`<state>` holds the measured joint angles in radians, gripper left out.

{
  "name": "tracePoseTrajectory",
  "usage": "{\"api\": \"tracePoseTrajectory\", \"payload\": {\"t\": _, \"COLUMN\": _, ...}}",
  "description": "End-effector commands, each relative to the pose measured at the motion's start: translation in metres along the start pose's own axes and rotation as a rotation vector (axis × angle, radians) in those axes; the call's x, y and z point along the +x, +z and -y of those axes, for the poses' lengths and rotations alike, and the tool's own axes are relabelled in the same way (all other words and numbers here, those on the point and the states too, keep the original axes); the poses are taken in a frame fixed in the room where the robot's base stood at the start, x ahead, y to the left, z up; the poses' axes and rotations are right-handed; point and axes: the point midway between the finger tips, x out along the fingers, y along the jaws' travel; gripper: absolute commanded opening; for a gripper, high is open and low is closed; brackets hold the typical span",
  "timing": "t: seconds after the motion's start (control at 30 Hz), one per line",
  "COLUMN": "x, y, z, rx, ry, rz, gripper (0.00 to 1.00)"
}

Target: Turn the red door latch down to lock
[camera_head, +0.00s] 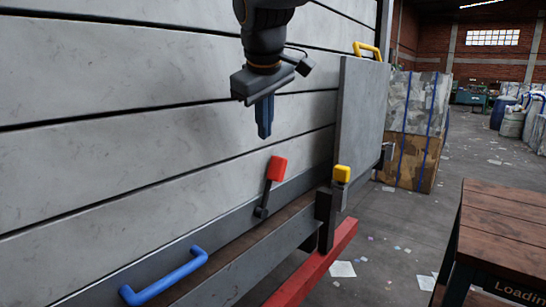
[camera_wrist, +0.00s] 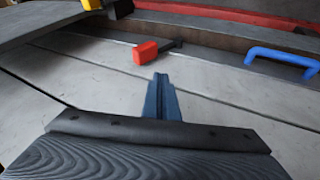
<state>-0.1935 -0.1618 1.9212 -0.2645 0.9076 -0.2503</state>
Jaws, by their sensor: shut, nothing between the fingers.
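The red door latch (camera_head: 277,168) is a red block on a dark lever. It points up and slightly right from its pivot low on the grey slatted panel. In the wrist view the red latch (camera_wrist: 146,52) lies beyond the fingertips, a little to the left. My gripper (camera_head: 264,132) points down, above and slightly left of the latch in the head view. Its blue fingers are together and empty, and they look apart from the latch. The fingers also show in the wrist view (camera_wrist: 161,80).
A blue handle (camera_head: 165,275) is at lower left on the panel. A yellow-topped lever (camera_head: 341,174) stands right of the latch, by an open grey door (camera_head: 358,110) with a yellow handle. A red beam (camera_head: 315,265) runs below. A wooden table (camera_head: 505,225) is at right.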

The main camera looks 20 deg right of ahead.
Motion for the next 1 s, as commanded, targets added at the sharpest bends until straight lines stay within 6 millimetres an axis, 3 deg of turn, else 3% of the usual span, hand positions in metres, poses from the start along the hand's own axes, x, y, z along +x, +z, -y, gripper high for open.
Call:
{"api": "tracePoseTrajectory", "payload": {"t": 0.27, "x": 0.017, "y": 0.0, "z": 0.001, "rx": -0.002, "ry": -0.002, "rz": 0.004, "gripper": 0.0}}
{"api": "tracePoseTrajectory", "payload": {"t": 0.7, "x": 0.101, "y": 0.002, "z": 0.0, "rx": 0.002, "ry": -0.002, "rz": 0.006, "gripper": 0.0}}
{"api": "tracePoseTrajectory", "payload": {"t": 1.0, "x": 0.124, "y": 0.006, "z": -0.026, "rx": 0.003, "ry": 0.0, "rz": 0.002, "gripper": 0.0}}
